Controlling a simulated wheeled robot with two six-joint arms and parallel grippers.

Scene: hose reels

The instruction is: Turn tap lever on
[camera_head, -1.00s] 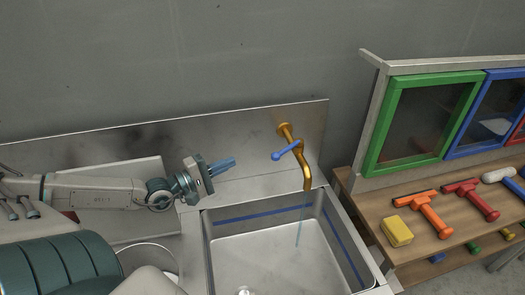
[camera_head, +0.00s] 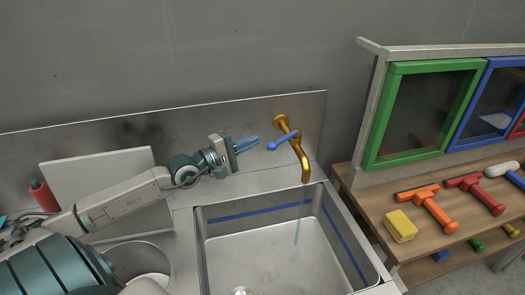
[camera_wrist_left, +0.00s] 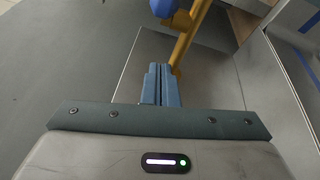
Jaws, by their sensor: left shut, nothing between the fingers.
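The brass tap (camera_head: 304,165) is fixed to the steel backsplash above the sink. Its blue lever (camera_head: 283,141) points to the left, and a thin bluish stream of water (camera_head: 298,222) hangs below the spout. My left gripper (camera_head: 257,139) is shut and empty, a short way left of the lever's rounded end and apart from it. In the left wrist view the shut fingers (camera_wrist_left: 159,68) point towards the tap (camera_wrist_left: 187,30), and the lever's blue end (camera_wrist_left: 164,8) shows at the top edge. My right gripper is not in view.
The steel sink (camera_head: 213,256) has a blue line around its inside wall. A wooden bench (camera_head: 421,243) at right holds a yellow sponge (camera_head: 399,225) and squeegees (camera_head: 436,207). A green-framed panel (camera_head: 380,122) stands behind. A white board (camera_head: 98,176) leans at left.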

